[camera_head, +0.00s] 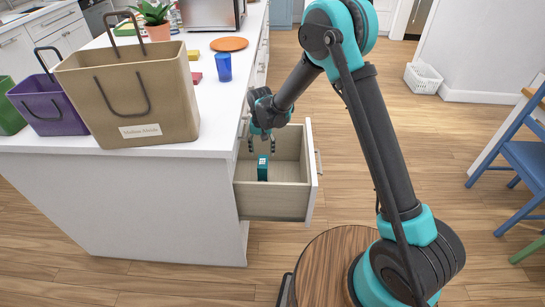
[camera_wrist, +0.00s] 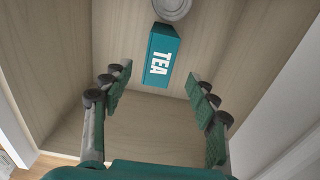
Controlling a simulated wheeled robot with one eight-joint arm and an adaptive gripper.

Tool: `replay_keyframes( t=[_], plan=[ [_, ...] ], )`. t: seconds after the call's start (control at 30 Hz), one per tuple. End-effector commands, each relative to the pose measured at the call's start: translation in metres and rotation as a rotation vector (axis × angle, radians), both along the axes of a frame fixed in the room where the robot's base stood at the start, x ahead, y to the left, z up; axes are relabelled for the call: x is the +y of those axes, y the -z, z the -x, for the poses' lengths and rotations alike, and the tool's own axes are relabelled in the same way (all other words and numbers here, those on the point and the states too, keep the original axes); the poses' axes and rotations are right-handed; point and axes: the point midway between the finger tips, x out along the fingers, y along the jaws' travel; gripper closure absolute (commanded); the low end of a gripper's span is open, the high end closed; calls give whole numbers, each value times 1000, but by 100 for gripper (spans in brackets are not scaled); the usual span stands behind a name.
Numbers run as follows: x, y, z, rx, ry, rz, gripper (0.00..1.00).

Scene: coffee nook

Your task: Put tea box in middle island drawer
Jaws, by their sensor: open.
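The tea box (camera_head: 262,168) is a small teal box standing inside the open island drawer (camera_head: 272,202). In the wrist view the tea box (camera_wrist: 163,55) shows its white TEA lettering and rests on the light wood drawer bottom. My gripper (camera_head: 262,147) is above the drawer, over the box. In the wrist view my gripper (camera_wrist: 157,95) has its fingers spread wide and apart from the box, with nothing between the tips.
A round grey-white item (camera_wrist: 172,8) lies beside the box in the drawer. A tan bag (camera_head: 130,95), a blue cup (camera_head: 223,67) and an orange plate (camera_head: 229,44) stand on the island top. Open floor lies right of the drawer; a blue chair (camera_head: 525,155) is farther right.

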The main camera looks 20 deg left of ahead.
Motion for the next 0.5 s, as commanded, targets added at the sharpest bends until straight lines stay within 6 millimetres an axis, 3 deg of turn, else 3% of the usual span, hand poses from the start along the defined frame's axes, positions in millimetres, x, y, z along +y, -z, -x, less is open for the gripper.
replay_keyframes(
  t=[0.33,0.43,0.5],
  plan=[
    [-10,-10,-3,-5,5,-4,41],
    [-34,-27,-9,-15,19,-14,41],
    [-62,-45,-14,-29,31,-26,41]
  ],
)
